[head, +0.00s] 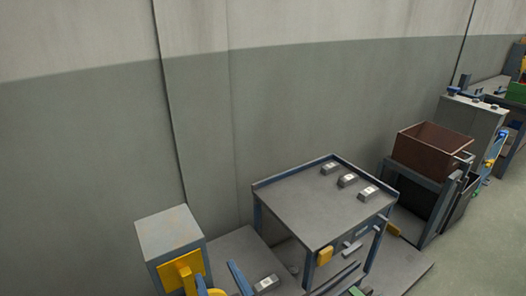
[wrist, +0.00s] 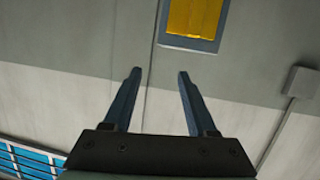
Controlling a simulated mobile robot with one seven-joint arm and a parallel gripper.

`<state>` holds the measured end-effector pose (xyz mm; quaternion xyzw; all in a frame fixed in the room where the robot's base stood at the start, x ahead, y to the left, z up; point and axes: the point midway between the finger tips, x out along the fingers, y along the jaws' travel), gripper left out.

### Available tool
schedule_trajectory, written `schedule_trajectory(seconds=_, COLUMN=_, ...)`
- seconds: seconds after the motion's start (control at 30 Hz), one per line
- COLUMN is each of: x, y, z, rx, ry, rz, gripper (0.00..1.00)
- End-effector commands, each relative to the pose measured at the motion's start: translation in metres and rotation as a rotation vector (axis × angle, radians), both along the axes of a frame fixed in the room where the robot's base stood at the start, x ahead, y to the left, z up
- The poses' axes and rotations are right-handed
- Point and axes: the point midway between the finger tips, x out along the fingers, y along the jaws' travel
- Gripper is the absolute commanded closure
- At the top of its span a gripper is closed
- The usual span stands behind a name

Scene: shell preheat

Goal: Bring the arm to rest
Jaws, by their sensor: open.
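My gripper (wrist: 160,73) shows in the wrist view with its two dark fingers spread apart. Nothing is between them, and only wall is seen behind them. The fingers touch nothing that I can see. I cannot clearly make out the gripper in the head view.
A grey cabinet (head: 168,232) with a yellow panel stands left, a brown bin (head: 432,149) right. The wrist view shows a yellow panel (wrist: 193,17) and a grey wall box (wrist: 302,82).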

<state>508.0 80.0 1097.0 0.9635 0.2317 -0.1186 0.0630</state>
Motion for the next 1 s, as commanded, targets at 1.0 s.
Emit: schedule_trajectory(seconds=1.0, x=-0.069, y=-0.079, z=0.435, rx=0.317, ry=-1.039, rz=-0.396, gripper=0.43)
